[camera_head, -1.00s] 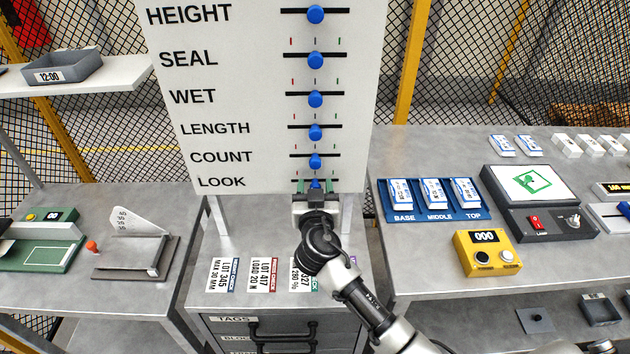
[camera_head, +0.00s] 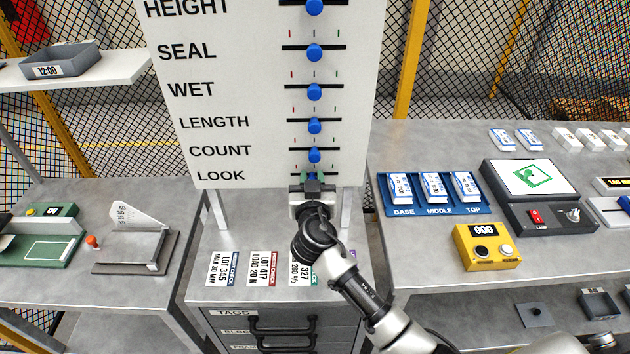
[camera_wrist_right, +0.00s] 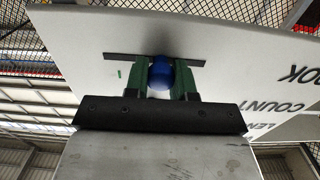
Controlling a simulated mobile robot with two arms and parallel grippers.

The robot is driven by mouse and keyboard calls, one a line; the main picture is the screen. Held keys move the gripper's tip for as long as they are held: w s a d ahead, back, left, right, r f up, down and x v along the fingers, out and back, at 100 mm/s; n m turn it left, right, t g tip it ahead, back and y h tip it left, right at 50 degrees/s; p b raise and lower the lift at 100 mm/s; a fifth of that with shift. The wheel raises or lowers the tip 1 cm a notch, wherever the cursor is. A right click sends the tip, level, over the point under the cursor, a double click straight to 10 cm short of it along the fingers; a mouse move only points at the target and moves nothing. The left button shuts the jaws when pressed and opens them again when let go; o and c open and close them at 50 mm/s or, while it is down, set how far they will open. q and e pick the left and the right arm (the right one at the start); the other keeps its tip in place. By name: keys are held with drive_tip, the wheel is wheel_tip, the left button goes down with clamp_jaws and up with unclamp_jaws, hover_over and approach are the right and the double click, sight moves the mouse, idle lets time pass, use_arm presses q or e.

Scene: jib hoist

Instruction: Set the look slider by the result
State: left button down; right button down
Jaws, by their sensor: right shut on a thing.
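The white board (camera_head: 235,120) carries a column of sliders with blue knobs, labelled from HEIGHT down to LOOK. The look slider is the lowest; its blue knob (camera_wrist_right: 160,76) sits near the middle of its dark slot (camera_wrist_right: 117,58) in the right wrist view. My right gripper (camera_head: 313,178) is at the LOOK row, its green fingers on both sides of the knob, shut on it. In the head view the gripper mostly hides this knob. The other knobs, such as the COUNT knob (camera_head: 314,155), stand at the middle of their slots. My left gripper is not in view.
Below the board, printed cards (camera_head: 265,268) lie on a drawer cabinet (camera_head: 225,295). On the right bench are a blue rack (camera_head: 411,210), a yellow counter (camera_head: 487,247) reading 000 and a grey lamp box (camera_head: 530,190). A green device (camera_head: 45,235) stands on the left bench.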

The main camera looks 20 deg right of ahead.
sight(294, 173)
drive_tip(key=a+b, duration=0.1)
drive_tip(key=w+a+b, duration=0.1)
drive_tip(key=a, duration=0.1)
drive_tip(key=shift+a+f, duration=0.15)
drive_tip(key=shift+a, duration=0.25)
drive_tip(key=shift+r, duration=0.2)
drive_tip(key=c, duration=0.9)
unclamp_jaws()
